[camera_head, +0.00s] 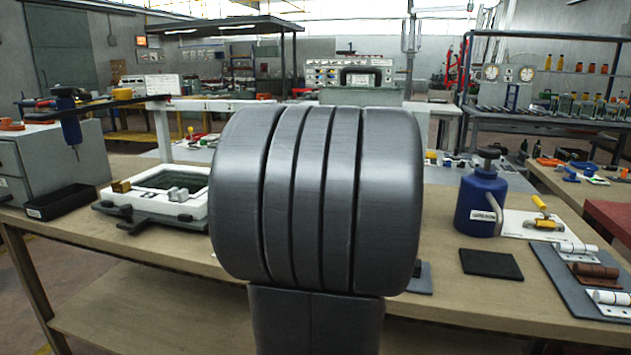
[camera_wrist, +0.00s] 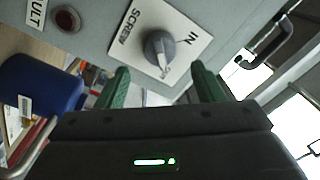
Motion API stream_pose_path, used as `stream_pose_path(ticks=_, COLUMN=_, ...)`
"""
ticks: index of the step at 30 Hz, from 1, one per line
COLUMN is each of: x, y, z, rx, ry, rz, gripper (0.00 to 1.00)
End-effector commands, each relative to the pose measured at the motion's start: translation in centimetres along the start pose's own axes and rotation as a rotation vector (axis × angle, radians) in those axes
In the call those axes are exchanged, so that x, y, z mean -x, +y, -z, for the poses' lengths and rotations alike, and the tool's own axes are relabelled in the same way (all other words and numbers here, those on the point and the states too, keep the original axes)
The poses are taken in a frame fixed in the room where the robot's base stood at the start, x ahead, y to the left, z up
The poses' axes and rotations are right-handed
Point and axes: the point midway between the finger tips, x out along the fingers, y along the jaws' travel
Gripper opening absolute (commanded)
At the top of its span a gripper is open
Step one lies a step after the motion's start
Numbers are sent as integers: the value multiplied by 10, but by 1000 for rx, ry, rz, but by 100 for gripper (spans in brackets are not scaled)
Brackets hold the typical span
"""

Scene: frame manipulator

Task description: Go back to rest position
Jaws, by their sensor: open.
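My gripper (camera_wrist: 160,85) shows in the wrist view with two green fingers spread apart and nothing between them. Beyond the fingers is a grey panel (camera_wrist: 105,22) with a grey rotary knob (camera_wrist: 159,46) on a white plate (camera_wrist: 140,22) lettered "SCREW" and "IN". A dark red round button (camera_wrist: 67,19) sits to the left of the knob. The fingers appear apart from the knob. In the head view my own arm's large grey link fills the middle and hides the table behind it; the gripper does not show there.
The workbench (camera_head: 445,262) holds a white frame fixture (camera_head: 122,190) and a black tray (camera_head: 60,201) at left. At right are a blue bottle (camera_head: 481,203), a black pad (camera_head: 491,264) and a grey plate with hinges (camera_head: 570,285). The blue container (camera_wrist: 40,85) shows in the wrist view.

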Motion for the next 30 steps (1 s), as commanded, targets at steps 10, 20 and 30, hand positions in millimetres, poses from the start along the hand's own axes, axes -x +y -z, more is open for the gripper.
stream_pose_path(ticks=10, x=-58, y=0, z=1, rx=12, ry=0, rz=-1, gripper=62)
stream_pose_path(ticks=20, x=-55, y=-5, z=3, rx=466, ry=-22, rz=14, gripper=62)
stream_pose_path(ticks=30, x=-55, y=-6, z=3, rx=779, ry=-36, rz=25, gripper=62)
